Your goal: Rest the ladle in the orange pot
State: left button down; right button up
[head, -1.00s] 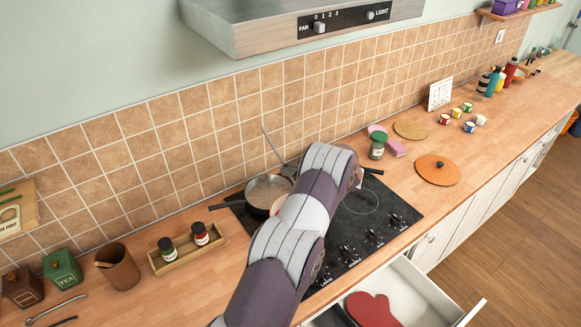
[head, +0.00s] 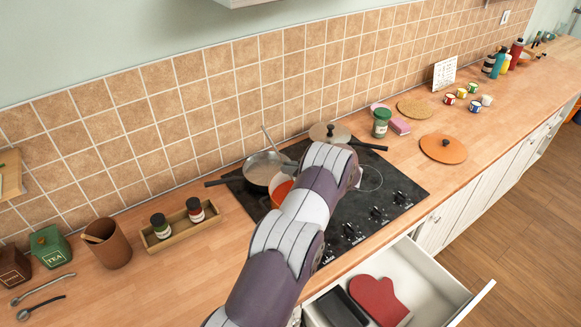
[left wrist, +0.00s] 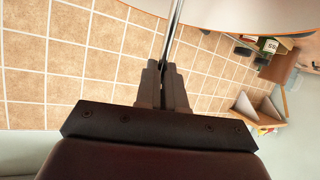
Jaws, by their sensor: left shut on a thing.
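My left arm reaches over the hob in the head view, and its forearm hides most of its gripper. In the left wrist view, my left gripper (left wrist: 163,78) is shut on the ladle's thin metal handle (left wrist: 174,35). A thin handle (head: 269,136) also sticks up behind the steel pan in the head view. The ladle's bowl cannot be made out. The orange pot (head: 281,188) stands on the hob, mostly hidden behind my forearm, so I cannot tell whether the ladle is inside it. My right gripper is not in view.
A steel pan (head: 258,175) stands left of the orange pot, and a lidded pan (head: 330,132) stands behind my arm. An orange lid (head: 443,149) lies on the counter at right. An open drawer (head: 420,280) with a red mitt (head: 379,300) juts out in front.

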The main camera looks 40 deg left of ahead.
pick_arm(q)
jog(key=shift+w+a+f, duration=0.1)
jog(key=shift+f, duration=0.55)
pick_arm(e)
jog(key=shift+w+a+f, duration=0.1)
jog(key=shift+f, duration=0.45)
pick_arm(q)
jog(key=c, duration=1.2)
grip_release()
jog(key=shift+o, duration=0.2)
jog(key=shift+b, duration=0.3)
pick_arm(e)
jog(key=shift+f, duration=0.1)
pick_arm(q)
jog(key=b+v, duration=0.4)
jog(key=v, duration=0.8)
jog(key=shift+d+r, duration=0.15)
jog(key=shift+d, duration=0.25)
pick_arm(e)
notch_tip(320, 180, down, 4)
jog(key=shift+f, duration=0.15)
